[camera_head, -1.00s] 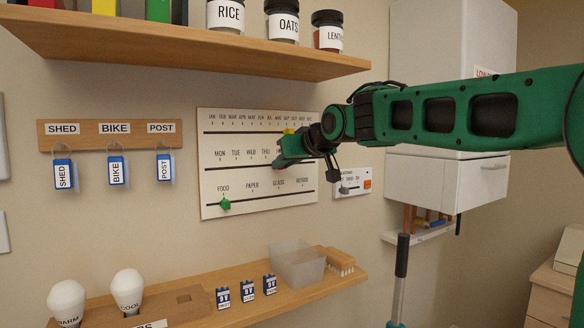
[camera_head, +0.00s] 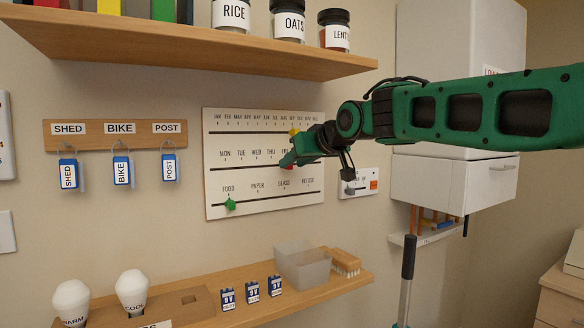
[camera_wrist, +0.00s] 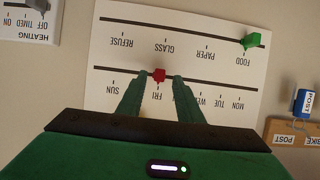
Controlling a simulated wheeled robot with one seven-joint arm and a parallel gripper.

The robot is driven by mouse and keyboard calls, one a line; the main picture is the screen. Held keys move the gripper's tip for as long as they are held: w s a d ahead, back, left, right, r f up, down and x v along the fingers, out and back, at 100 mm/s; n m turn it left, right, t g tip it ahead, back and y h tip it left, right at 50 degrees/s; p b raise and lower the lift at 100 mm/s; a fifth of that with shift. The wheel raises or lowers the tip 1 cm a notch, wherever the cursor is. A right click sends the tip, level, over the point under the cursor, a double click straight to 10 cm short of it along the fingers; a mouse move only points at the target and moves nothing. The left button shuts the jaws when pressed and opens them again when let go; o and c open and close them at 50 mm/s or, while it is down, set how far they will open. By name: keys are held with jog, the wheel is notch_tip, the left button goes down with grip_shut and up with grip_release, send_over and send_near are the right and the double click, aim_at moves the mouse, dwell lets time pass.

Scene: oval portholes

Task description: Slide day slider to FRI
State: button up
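The white slider board (camera_head: 218,168) hangs on the wall with three dark tracks. In the wrist view, which shows it upside down, the red day slider (camera_wrist: 159,75) sits on the day track at the FRI mark (camera_wrist: 158,96). My gripper (camera_wrist: 158,83) is open, with one fingertip on each side of the red slider and a visible gap to each. In the head view my gripper (camera_head: 285,163) is in front of the board's right part and largely hides the red slider. The green slider (camera_head: 230,204) is at FOOD; a yellow slider (camera_head: 294,131) is on the month track.
A shelf with jars (camera_head: 288,22) is above the board. The heating panel (camera_head: 358,184) is right of the board, near a white cabinet (camera_head: 440,100). Key hooks (camera_head: 120,135) are at left.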

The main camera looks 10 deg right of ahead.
jog(key=v, duration=0.9)
jog(key=shift+s, duration=0.1)
jog(key=s+d+f+m+g+h, duration=0.2)
jog(key=s+d+f+m+g, duration=0.1)
jog(key=s+d+f, duration=0.55)
jog(key=s+d+f+m+g+h, duration=0.25)
jog(key=s+d+f, duration=0.25)
jog(key=d+f, duration=0.65)
jog(key=s+f+m+g, duration=0.2)
jog(key=s+f+g, duration=0.1)
jog(key=s+f, duration=0.6)
jog(key=s+d+f+m+g, duration=0.1)
jog(key=s+f+g, duration=0.3)
jog(key=s+f, duration=0.6)
jog(key=s+m, duration=0.1)
jog(key=s, duration=0.4)
jog(key=shift+s+d+f, duration=0.2)
jog(key=shift+d+f, duration=0.1)
jog(key=shift+f, duration=0.05)
jog(key=shift+m+y, duration=0.25)
